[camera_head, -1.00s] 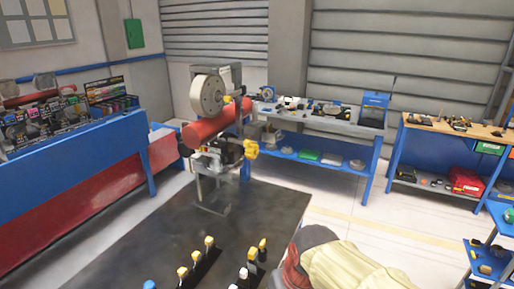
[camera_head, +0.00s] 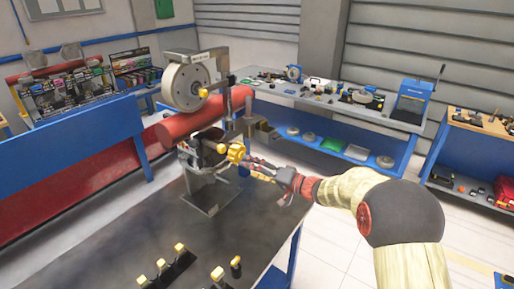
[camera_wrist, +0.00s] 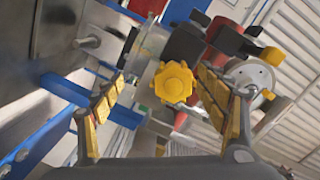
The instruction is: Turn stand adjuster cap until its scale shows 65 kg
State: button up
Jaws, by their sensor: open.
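The yellow lobed adjuster cap (camera_head: 236,153) sits on the right side of the stand (camera_head: 205,185), which stands on the dark table. In the wrist view the cap (camera_wrist: 174,82) faces me between my two yellow-padded fingers. My gripper (camera_head: 258,165) is close to the cap, from the right. It is open, with a finger on either side of the cap's outline and visible gaps in the wrist view (camera_wrist: 160,95). I cannot tell whether the pads reach the cap's depth. No scale marks or kg reading can be made out.
A red cylinder (camera_head: 200,118) and a round grey wheel (camera_head: 186,84) are on the stand above the cap. A grey workbench (camera_head: 330,105) with tools is behind.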

aim_at(241, 155)
jog(key=r, duration=0.1)
jog(key=r+n, duration=0.1)
jog(key=w+r+n+t, duration=0.1)
jog(key=shift+w+d, duration=0.1)
jog(key=shift+d, duration=0.2)
jog(key=shift+w, duration=0.1)
jog(key=shift+w+a, duration=0.15)
jog(key=shift+w, duration=0.1)
jog(key=x, duration=0.7)
jog(key=shift+a, duration=0.1)
jog(key=shift+c, duration=1)
